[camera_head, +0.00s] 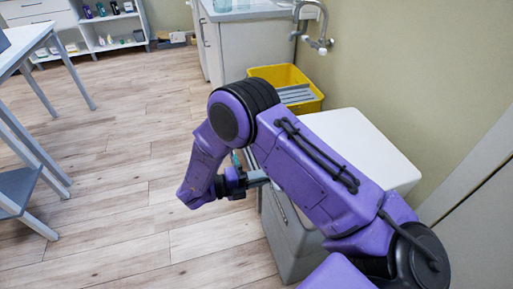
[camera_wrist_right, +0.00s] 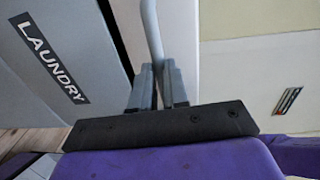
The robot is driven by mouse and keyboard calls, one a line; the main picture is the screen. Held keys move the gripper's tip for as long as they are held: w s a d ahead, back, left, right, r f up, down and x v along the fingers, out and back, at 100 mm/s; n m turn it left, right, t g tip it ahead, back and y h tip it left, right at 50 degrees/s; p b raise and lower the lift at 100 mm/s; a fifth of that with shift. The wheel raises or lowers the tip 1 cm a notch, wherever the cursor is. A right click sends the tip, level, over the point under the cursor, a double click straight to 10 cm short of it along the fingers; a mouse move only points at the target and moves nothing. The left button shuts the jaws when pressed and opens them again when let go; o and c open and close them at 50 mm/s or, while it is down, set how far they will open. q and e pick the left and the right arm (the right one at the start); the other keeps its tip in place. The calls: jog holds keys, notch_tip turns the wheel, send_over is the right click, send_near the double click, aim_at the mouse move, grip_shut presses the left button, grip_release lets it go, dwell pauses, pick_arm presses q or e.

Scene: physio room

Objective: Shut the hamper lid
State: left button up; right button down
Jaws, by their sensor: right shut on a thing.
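The hamper shows in the head view as a pale box with a white top (camera_head: 375,145), partly hidden behind my right arm. Its grey front panel (camera_wrist_right: 50,75) carries a LAUNDRY label in the right wrist view. A dark gap runs between that panel and a white panel (camera_wrist_right: 184,40). I cannot tell how far the lid stands open. My right gripper (camera_wrist_right: 158,72) is shut on a grey bar handle (camera_wrist_right: 151,25). In the head view the right gripper (camera_head: 258,178) is at the hamper's front side. My left gripper is not in view.
A yellow bin (camera_head: 312,104) with grey slats stands behind the hamper, beside a white sink cabinet (camera_head: 235,50). The wall (camera_head: 400,60) is close on the right. A table (camera_head: 30,40) stands at the left. The wooden floor (camera_head: 130,160) between is clear.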

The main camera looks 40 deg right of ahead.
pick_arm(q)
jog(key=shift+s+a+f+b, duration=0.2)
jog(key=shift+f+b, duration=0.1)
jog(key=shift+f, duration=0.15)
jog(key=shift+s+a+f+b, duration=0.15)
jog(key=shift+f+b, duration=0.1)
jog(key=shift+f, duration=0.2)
pick_arm(e)
jog(key=f, duration=0.2)
jog(key=shift+s+a+f, duration=0.2)
jog(key=shift+f, duration=0.1)
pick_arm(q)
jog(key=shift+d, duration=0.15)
pick_arm(e)
jog(key=shift+f, duration=0.1)
jog(key=c, duration=1.1)
grip_release()
jog(key=shift+f, duration=0.1)
jog(key=shift+w+d, duration=0.1)
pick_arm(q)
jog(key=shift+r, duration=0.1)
pick_arm(e)
jog(key=shift+w, duration=0.1)
